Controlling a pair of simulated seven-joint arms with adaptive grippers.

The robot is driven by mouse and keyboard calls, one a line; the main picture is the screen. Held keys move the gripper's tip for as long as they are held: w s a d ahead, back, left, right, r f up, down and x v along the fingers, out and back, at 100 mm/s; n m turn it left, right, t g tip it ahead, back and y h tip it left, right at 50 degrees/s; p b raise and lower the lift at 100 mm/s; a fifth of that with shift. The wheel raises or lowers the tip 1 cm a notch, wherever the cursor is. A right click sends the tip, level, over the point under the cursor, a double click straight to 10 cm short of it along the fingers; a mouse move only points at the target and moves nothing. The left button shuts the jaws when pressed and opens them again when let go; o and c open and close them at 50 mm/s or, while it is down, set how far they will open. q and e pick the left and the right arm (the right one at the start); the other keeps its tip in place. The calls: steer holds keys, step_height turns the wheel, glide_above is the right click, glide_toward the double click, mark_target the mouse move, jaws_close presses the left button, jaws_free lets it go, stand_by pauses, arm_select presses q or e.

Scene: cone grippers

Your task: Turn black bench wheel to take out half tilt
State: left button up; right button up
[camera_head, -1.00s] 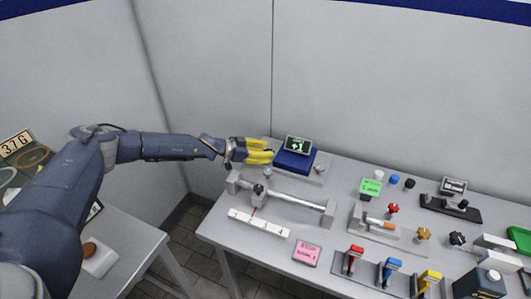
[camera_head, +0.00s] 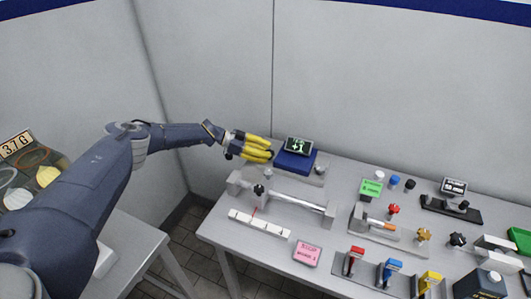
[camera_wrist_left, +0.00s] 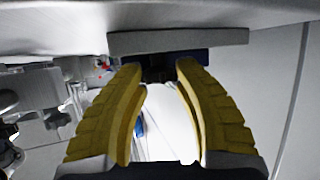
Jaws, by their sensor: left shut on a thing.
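The blue bench device (camera_head: 297,162) stands at the back of the table, with a small dark screen (camera_head: 299,146) showing green marks on top. My left gripper (camera_head: 269,149), with yellow fingers, is at the device's left side. In the left wrist view, its fingertips (camera_wrist_left: 160,68) close on a small dark part, which looks like the black wheel (camera_wrist_left: 158,75). The fingers hide the wheel in the head view, and its turn cannot be read. My right gripper is not in view.
A grey rail with a black knob (camera_head: 259,190) and a white scale strip (camera_head: 259,224) lie in front of the device. A pink card (camera_head: 306,254), green card (camera_head: 371,188) and colored clamps stand to the right. A second table is at lower left.

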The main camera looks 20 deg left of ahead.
arm_select(q)
steer(key=shift+d, duration=0.2)
steer(key=o, duration=1)
steer(key=shift+a, duration=0.15)
steer(key=v, duration=1.1)
steer(key=shift+s+a+r, duration=0.15)
steer(key=shift+a, duration=0.2)
